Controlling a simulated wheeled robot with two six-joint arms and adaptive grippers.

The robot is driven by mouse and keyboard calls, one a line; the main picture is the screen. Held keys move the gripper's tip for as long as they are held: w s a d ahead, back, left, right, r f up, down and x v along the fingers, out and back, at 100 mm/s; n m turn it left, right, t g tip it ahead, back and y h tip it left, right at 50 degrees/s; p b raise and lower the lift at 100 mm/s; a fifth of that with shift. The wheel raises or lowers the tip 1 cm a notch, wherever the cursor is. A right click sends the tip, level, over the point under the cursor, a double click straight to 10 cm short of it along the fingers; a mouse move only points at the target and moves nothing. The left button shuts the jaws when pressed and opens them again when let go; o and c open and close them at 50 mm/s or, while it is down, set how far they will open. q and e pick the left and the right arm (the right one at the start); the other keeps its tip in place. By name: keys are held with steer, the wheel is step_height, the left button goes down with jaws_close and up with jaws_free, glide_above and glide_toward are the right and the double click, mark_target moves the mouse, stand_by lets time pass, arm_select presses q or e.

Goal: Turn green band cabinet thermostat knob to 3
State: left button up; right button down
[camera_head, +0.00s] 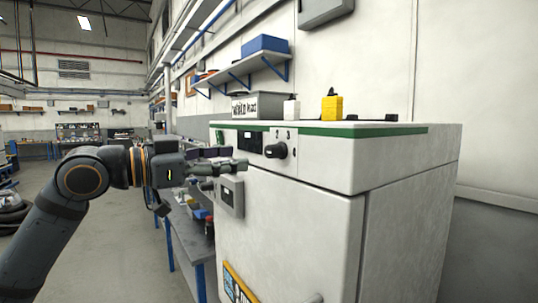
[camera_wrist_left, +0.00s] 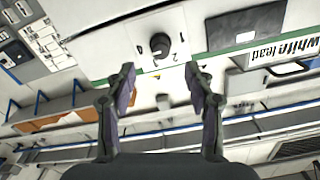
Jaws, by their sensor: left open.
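The white cabinet (camera_head: 290,220) has a green band (camera_head: 340,131) along its top front edge. The black thermostat knob (camera_head: 276,150) sits on the front just below the band, beside a dark display (camera_head: 250,141). Small marks surround the knob; a 3 seems to show above it. In the left wrist view the knob (camera_wrist_left: 160,44) is ahead, between and beyond the fingertips, with a 2 readable beside it. My left gripper (camera_head: 231,161) is open and empty, to the left of the knob and apart from it. The knob's exact setting is too small to tell. My right gripper is not in view.
A labelled grey bin (camera_head: 258,106), a white bottle (camera_head: 291,109) and a yellow object (camera_head: 332,107) stand on the cabinet top. A small grey panel (camera_head: 231,196) sits on the front below the gripper. A workbench (camera_head: 190,238) stands behind left. The floor at left is mostly clear.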

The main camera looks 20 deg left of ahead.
mark_target(268, 152)
arm_select(q)
steer(key=p+x, duration=0.2)
steer(key=x, duration=0.1)
steer(key=p+x, duration=0.5)
steer(key=shift+w+d+r, duration=0.2)
steer(key=shift+w+r, duration=0.05)
steer(key=shift+w, duration=0.05)
steer(key=shift+w+d+f, duration=0.25)
steer(key=shift+w+d, duration=0.1)
steer(key=shift+w, duration=0.1)
jaws_close()
steer(key=shift+r, duration=0.1)
steer(key=n+p, duration=0.2)
steer(key=n, duration=0.3)
steer(key=shift+s+r+n+p, duration=0.1)
steer(key=shift+n+p, duration=0.2)
steer(key=shift+n, duration=0.1)
steer(key=n+p, duration=0.2)
steer(key=n, duration=0.4)
steer(key=shift+d, duration=0.15)
